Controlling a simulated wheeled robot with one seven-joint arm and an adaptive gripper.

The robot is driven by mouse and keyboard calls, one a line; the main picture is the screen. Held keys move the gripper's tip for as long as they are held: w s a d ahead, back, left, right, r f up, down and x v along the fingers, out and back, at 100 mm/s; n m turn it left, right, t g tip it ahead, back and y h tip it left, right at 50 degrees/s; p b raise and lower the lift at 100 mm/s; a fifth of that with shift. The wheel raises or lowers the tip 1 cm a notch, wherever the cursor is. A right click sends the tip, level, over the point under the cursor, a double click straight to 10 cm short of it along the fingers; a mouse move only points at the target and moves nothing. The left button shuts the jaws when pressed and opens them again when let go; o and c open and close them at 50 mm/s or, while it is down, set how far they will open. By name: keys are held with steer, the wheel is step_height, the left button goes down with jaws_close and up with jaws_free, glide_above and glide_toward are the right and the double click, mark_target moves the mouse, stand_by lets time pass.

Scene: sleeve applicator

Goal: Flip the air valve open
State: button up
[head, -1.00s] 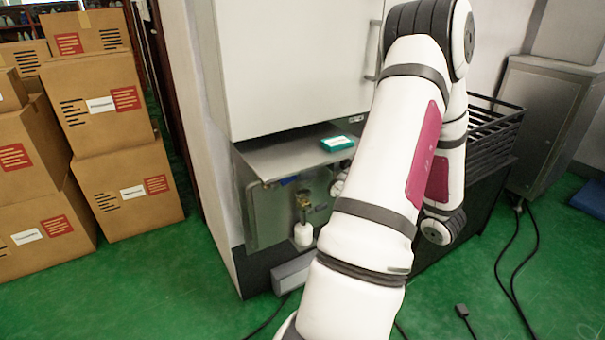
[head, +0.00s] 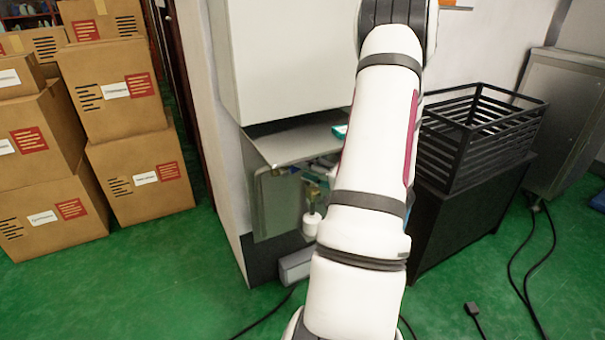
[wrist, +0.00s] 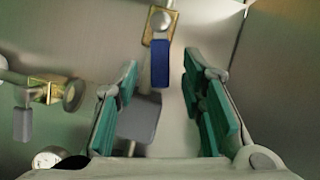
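The air valve shows in the wrist view as a brass body with a blue lever handle (wrist: 160,68) pointing down from its pivot at the top. My gripper (wrist: 165,85) is open, its teal-padded fingers on either side of the picture.
A pressure gauge (wrist: 47,158) and a second brass fitting (wrist: 45,92) with a grey part are at left in the wrist view. A metal shelf (head: 295,145) overhangs the panel. A black crate (head: 470,150) is to the right, and cardboard boxes (head: 115,90) are at left.

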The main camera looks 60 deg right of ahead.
steer(key=shift+x, duration=1.2)
jaws_close()
steer(key=shift+s+d+f+m+t+p, duration=0.1)
steer(key=shift+f+m+t+p, duration=0.25)
steer(key=shift+m+p, duration=0.35)
steer(key=shift+s+f+m+t+p, duration=0.1)
steer(key=shift+f+m+t+p, duration=0.2)
steer(key=shift+m+p, duration=0.35)
steer(key=shift+f, duration=0.1)
jaws_free()
